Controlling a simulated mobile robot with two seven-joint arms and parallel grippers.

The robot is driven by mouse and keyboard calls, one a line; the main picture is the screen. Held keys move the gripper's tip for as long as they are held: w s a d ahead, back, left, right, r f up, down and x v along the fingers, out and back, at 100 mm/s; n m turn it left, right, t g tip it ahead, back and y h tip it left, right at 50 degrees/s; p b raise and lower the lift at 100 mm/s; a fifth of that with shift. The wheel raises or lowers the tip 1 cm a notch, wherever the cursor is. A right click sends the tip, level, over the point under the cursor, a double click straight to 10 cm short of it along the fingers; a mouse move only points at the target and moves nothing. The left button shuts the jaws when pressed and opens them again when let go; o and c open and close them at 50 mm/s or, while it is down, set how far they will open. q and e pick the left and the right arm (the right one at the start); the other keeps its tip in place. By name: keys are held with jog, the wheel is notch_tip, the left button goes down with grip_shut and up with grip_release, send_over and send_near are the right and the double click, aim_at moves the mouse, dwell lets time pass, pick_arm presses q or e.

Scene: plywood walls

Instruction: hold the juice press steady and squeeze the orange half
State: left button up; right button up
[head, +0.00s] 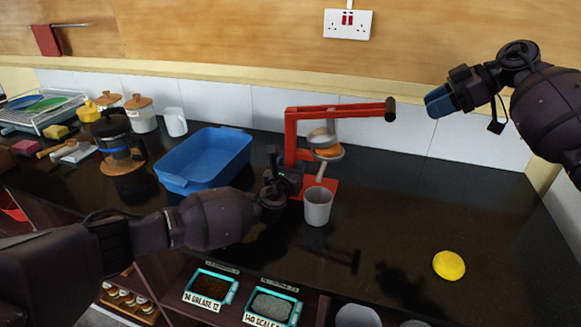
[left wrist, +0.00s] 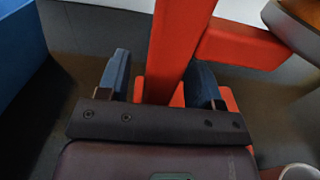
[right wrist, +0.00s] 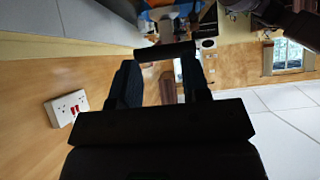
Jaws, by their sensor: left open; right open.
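The red juice press (head: 291,135) stands on the dark counter with its lever raised and a dark grip (head: 390,109) at the lever's right end. The orange half (head: 328,152) sits in the press's cup under the metal cone. A grey cup (head: 318,205) stands in front of the press. My left gripper (head: 279,172) is at the press's post; in the left wrist view its open fingers (left wrist: 160,85) stand either side of the red post (left wrist: 178,45). My right gripper (head: 438,103) is open and empty in the air, right of the lever grip. The right wrist view shows its spread fingers (right wrist: 160,80).
A blue basin (head: 205,158) stands left of the press. A French press (head: 118,145), jars and a white mug (head: 175,121) are further left. A yellow round thing (head: 448,265) lies at the front right. The counter right of the press is otherwise clear.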

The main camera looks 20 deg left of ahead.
pick_arm(q)
grip_shut()
pick_arm(e)
jog(key=shift+o, duration=0.3)
